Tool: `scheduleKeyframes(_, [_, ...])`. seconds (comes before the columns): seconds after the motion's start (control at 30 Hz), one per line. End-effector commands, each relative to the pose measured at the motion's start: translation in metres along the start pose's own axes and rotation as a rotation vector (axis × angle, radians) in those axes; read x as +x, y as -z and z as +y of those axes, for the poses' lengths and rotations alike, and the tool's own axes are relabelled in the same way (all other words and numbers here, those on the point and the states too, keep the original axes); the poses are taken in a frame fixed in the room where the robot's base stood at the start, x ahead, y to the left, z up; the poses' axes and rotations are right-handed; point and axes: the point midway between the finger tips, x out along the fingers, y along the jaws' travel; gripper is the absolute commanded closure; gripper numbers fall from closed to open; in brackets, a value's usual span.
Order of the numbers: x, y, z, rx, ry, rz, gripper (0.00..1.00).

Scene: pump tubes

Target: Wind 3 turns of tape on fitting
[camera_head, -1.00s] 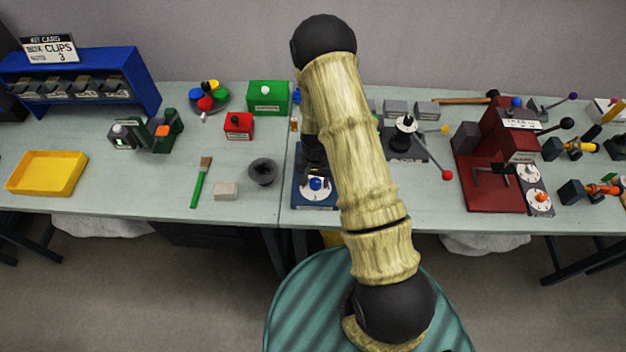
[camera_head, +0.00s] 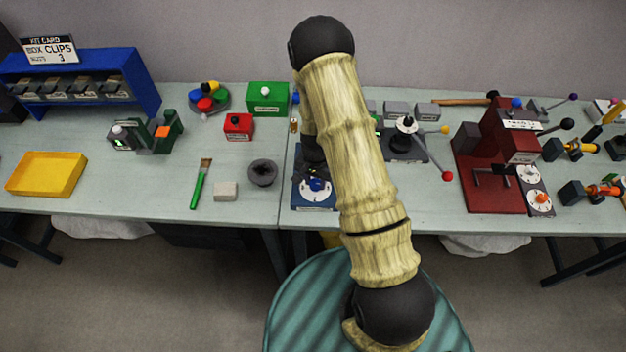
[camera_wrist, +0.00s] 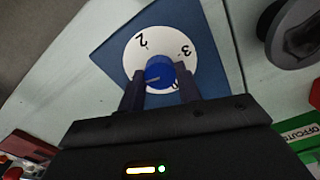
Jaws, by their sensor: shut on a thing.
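My gripper (camera_wrist: 160,88) is shut on a blue knob (camera_wrist: 159,70) in the wrist view, with one finger on each side of it. The knob stands at the middle of a white dial (camera_wrist: 150,42) marked 2 and 3; another mark near the right finger is partly hidden. The dial sits on a blue plate (camera_wrist: 111,51). In the head view the blue plate (camera_head: 300,200) lies at the front edge of the bench, partly behind my arm and dark hand. I cannot make out the tape or which part is the fitting.
A dark grey cup (camera_head: 263,172), a pale block (camera_head: 226,191) and a green-handled brush (camera_head: 201,184) lie left of the plate. A yellow tray (camera_head: 46,174) is far left.

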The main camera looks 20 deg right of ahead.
Motion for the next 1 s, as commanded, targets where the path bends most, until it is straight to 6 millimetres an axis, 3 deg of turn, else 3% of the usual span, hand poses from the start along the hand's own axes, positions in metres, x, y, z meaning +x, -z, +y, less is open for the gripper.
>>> scheduleKeyframes(0.27, [0.0, 0.0, 0.0, 0.02, 0.0, 0.0, 0.93])
scheduleKeyframes(0.5, [-0.0006, 0.0001, 0.0, 0.277, 0.0, 0.0, 0.93])
scheduleKeyframes(0.83, [-0.0002, 0.0002, -0.0001, 0.329, 0.0, 0.0, 0.93])
scheduleKeyframes(1.0, [-0.0014, 0.0003, -0.0002, 0.518, 0.0, 0.001, 0.93])
